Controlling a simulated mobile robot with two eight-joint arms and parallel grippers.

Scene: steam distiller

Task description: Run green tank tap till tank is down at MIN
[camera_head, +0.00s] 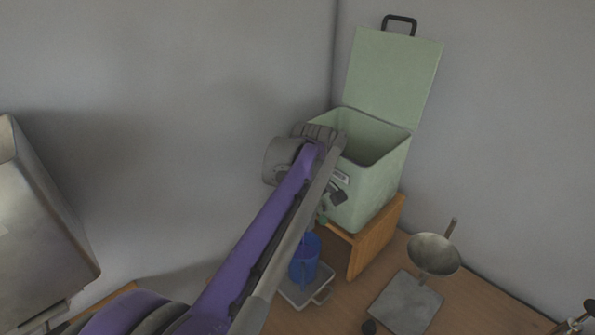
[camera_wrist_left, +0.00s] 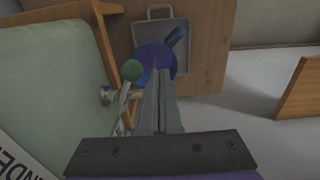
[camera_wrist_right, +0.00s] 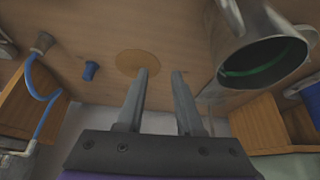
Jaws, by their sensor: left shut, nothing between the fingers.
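The pale green tank (camera_head: 372,190) stands on a wooden stand with its lid (camera_head: 393,75) open. Its tap, with a round green knob (camera_wrist_left: 132,70), is on the tank's front in the left wrist view. My left gripper (camera_wrist_left: 158,72) is shut and empty, its fingertips just right of the knob; I cannot tell whether they touch. A blue jug (camera_head: 304,262) stands below the tap on a grey tray (camera_head: 303,299). Whether water runs is unclear. The water level and MIN mark are not readable. My right gripper (camera_wrist_right: 161,74) is open and empty above the wooden surface.
A metal funnel-like pan (camera_head: 433,254) and a flat grey plate (camera_head: 405,304) stand right of the jug. A large metal box (camera_head: 40,230) is at the left. In the right wrist view, a metal vessel (camera_wrist_right: 258,50), a cork disc (camera_wrist_right: 137,63) and a blue hose (camera_wrist_right: 42,97) show.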

